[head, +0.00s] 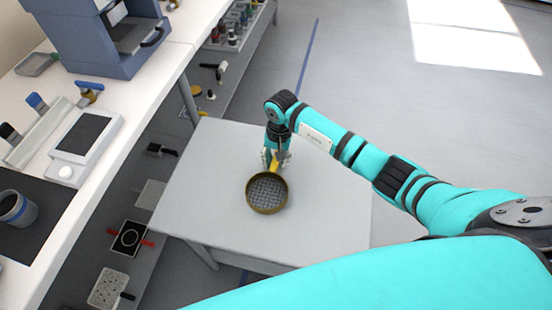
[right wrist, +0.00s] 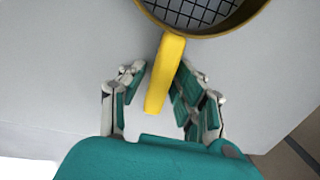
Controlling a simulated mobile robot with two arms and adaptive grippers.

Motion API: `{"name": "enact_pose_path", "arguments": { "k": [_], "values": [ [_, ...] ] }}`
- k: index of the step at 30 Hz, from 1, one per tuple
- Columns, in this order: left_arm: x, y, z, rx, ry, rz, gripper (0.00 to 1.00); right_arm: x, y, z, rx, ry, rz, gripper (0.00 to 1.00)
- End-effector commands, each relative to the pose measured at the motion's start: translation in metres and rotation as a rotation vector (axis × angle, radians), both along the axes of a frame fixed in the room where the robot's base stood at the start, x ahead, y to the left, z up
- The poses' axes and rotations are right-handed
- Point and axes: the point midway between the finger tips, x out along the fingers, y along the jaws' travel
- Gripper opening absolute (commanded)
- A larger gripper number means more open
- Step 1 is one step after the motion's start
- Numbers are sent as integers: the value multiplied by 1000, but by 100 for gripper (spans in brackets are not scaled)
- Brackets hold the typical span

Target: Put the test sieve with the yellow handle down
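The test sieve (head: 266,191) is a round, brass-coloured pan with a dark wire mesh. It appears to rest flat on the pale grey table (head: 225,155). Its yellow handle (right wrist: 165,75) points back to my right gripper (head: 275,157). In the right wrist view the handle lies between the fingers of the right gripper (right wrist: 160,82). The left finger stands clear of the handle with a gap. The right finger is close beside it, and I cannot tell whether they touch. The sieve rim (right wrist: 205,33) is cut off at the top there. My left gripper is not in view.
A white bench at left carries a blue-grey machine (head: 110,35), a scale (head: 85,135) and a grey cup (head: 17,208). A lower shelf beside the table holds a red-handled black plate (head: 131,238) and other small items. The table around the sieve is clear.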

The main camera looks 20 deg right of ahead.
Motion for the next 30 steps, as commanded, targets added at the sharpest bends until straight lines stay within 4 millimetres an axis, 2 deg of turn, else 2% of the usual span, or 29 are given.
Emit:
{"name": "enact_pose_path", "arguments": {
  "k": [8, 13, 24, 30],
  "values": [
    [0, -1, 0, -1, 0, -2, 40, 0, 0, 0, 0, 1, 0, 40],
    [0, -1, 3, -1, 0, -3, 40, 1, -1, 10, 0, -4, 0, 40],
    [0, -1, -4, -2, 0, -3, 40, 2, -7, 86, -1, -4, 1, 40],
    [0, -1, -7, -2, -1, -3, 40, 2, -8, 114, 0, -1, 0, 40]
  ]
}}
